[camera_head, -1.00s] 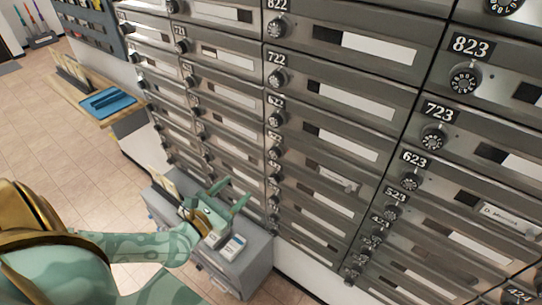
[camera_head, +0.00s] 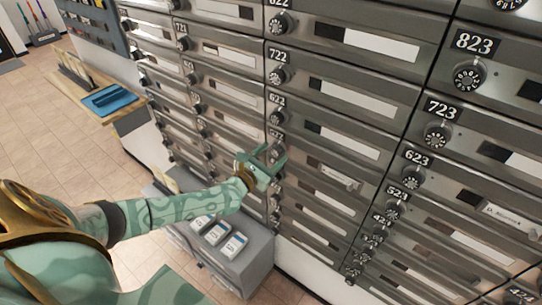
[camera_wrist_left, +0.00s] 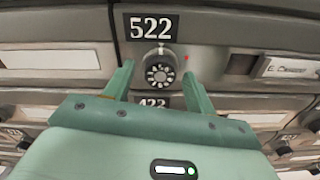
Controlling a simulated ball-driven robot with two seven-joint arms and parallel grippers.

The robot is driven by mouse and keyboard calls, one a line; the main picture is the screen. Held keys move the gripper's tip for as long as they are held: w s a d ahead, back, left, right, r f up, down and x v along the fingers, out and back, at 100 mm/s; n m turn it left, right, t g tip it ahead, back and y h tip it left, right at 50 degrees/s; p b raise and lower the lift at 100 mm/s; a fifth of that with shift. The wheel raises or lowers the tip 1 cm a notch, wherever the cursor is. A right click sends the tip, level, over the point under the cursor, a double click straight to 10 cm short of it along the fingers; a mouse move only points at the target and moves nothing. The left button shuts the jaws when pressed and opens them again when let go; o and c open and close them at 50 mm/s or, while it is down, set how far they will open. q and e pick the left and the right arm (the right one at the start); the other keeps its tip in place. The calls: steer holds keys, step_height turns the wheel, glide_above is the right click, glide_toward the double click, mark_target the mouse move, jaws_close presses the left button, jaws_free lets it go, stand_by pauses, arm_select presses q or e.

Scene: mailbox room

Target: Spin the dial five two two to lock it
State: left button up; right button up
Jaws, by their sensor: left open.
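The 522 dial (camera_wrist_left: 159,72) is a round black knob with white marks, under a black plate reading 522 (camera_wrist_left: 152,27). In the head view, the 522 mailbox door (camera_head: 322,168) is in the middle column, with a name card at its right. My left gripper (camera_wrist_left: 159,76) is open. In the wrist view its two green fingertips show left and right of the dial, with a gap on each side. In the head view the left gripper (camera_head: 272,158) is at the 522 box and partly hides its dial. My right gripper is in neither view.
Other dials crowd close above and below, such as the 622 dial (camera_head: 277,118). A small red light (camera_wrist_left: 187,58) shows right of the 522 dial. A grey cabinet (camera_head: 245,262) stands below my left arm. A wooden counter (camera_head: 130,121) holds a blue tray (camera_head: 113,100).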

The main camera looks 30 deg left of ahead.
arm_select(q)
steer(key=c, duration=1)
